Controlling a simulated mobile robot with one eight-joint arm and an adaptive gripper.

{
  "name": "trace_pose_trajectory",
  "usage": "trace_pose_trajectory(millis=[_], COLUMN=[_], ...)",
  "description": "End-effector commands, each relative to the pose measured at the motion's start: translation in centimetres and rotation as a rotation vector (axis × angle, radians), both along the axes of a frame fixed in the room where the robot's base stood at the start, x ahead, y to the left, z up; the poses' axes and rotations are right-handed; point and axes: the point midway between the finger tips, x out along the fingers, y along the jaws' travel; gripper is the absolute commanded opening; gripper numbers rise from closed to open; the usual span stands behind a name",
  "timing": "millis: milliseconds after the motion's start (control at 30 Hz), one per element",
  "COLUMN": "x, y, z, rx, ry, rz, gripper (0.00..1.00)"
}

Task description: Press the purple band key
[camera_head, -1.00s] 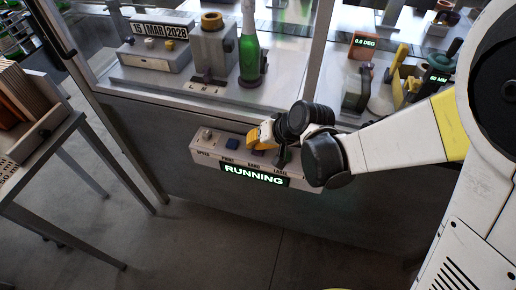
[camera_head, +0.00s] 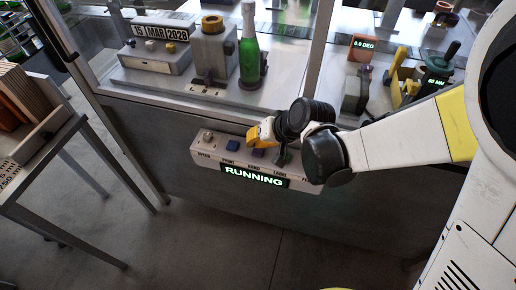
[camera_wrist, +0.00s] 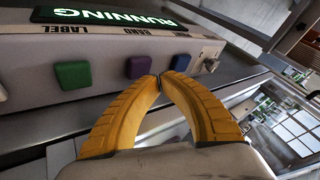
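The purple band key (camera_head: 258,153) sits on the front control panel, between the blue print key (camera_head: 232,146) and the green label key (camera_wrist: 73,74). The purple key also shows in the wrist view (camera_wrist: 138,66), uncovered. My gripper (camera_head: 254,137) has yellow fingers and is over the panel near the purple and blue keys. In the wrist view its fingertips (camera_wrist: 159,77) meet, empty, and appear between the purple and blue keys. I see no clear contact with a key. A green RUNNING display (camera_head: 254,176) is lit on the panel.
A pale knob (camera_head: 207,136) is at the panel's left end. A green bottle (camera_head: 250,55) and a date unit (camera_head: 160,45) stand on the machine deck behind. A shelf table (camera_head: 60,140) is at the left. The floor in front is clear.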

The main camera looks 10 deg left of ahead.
Motion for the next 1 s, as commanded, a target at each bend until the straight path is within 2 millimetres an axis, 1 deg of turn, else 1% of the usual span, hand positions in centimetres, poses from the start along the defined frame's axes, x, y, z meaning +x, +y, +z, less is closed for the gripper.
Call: trace_pose_trajectory(millis=[167, 267, 733, 1000], x=[0.0, 0.0, 0.0, 0.0], y=[0.0, 0.0, 0.0, 0.0], z=[0.0, 0.4, 4.9, 5.0], rx=[0.0, 0.0, 0.0, 0.0], ry=[0.0, 0.0, 0.0, 0.0], rz=[0.0, 0.0, 0.0, 0.0], gripper=[0.0, 0.0, 0.0, 0.0])
